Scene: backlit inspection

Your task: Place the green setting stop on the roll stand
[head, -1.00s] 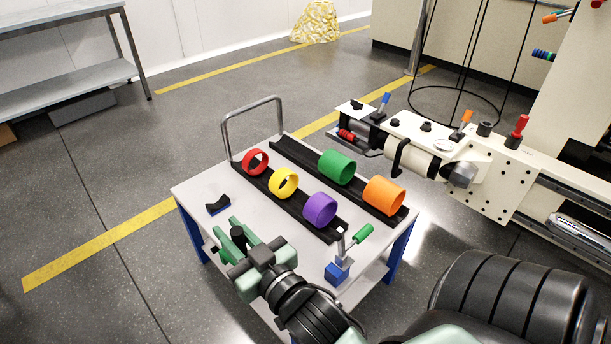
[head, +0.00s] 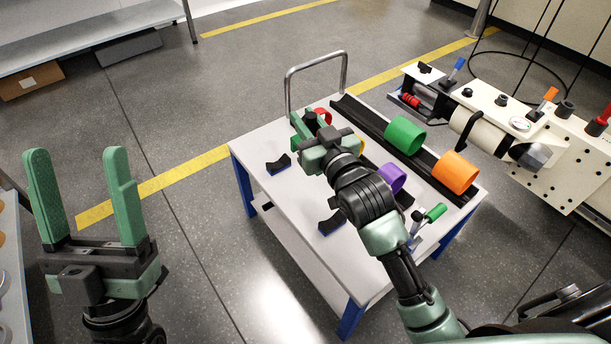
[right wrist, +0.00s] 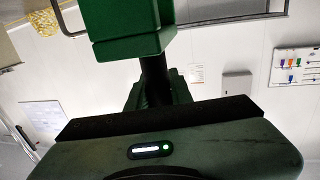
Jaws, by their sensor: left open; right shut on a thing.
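My right gripper (head: 303,122) is shut on the green setting stop, which shows in the right wrist view as a dark green block (right wrist: 130,35) with a black stem. The roll stand (head: 262,139) appears to be the white-topped table on blue legs with coloured rolls in black rails. The right gripper is over its far left part, close to the red roll; I cannot tell its height. My left gripper (head: 77,155) is open and empty, left of the stand.
A red roll (head: 324,114), green roll (head: 405,135) and orange roll (head: 455,172) sit in the rails; others are partly behind my arm. Black cradles (head: 278,165) lie on the bare left part. A metal handle (head: 288,88) rises at the back. A machine (head: 530,125) stands right.

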